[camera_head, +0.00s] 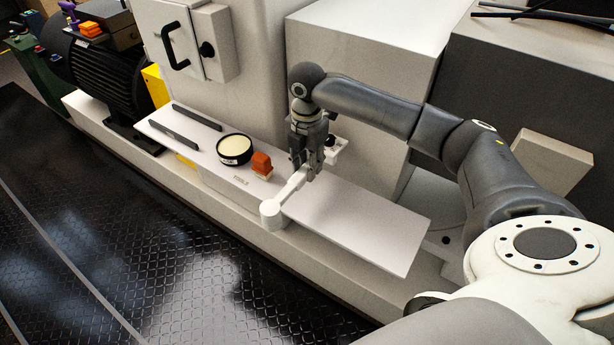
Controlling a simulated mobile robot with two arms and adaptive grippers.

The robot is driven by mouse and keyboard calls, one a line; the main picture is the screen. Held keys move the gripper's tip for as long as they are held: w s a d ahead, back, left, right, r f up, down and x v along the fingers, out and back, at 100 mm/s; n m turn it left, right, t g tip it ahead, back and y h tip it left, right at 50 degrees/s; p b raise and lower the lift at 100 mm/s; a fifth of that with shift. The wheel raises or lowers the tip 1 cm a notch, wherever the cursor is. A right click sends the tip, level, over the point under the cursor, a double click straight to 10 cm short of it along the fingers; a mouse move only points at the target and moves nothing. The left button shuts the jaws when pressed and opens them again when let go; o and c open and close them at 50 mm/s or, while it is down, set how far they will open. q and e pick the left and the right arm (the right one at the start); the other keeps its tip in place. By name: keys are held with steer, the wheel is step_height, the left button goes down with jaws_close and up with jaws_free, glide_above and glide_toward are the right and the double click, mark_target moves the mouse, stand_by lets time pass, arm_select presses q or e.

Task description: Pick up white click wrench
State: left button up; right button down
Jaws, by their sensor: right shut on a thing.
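The white click wrench (286,193) is a long white tool with a round, thick end at the front edge of the light shelf (370,222). Its other end runs back towards the machine. My right gripper (308,172) points down over the shelf and is shut on the wrench around its middle. The fingers hide part of the wrench. I cannot tell whether the wrench touches the shelf or hangs just above it. My left gripper is not in view.
A round black-rimmed tin (235,149) and an orange-topped brush or block (262,164) stand left of the wrench. Two dark bars (175,135) lie further left. The shelf's right part is bare. Machine housings (355,60) rise behind; dark tread floor (150,240) lies in front.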

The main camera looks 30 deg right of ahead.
mark_target(271, 212)
steer(key=s+a+b, duration=0.1)
steer(key=s+a, duration=0.2)
steer(key=a, duration=0.6)
steer(key=s+a, duration=0.4)
steer(key=a, duration=0.5)
steer(key=shift+s+r+b, duration=0.25)
steer(key=shift+b, duration=0.15)
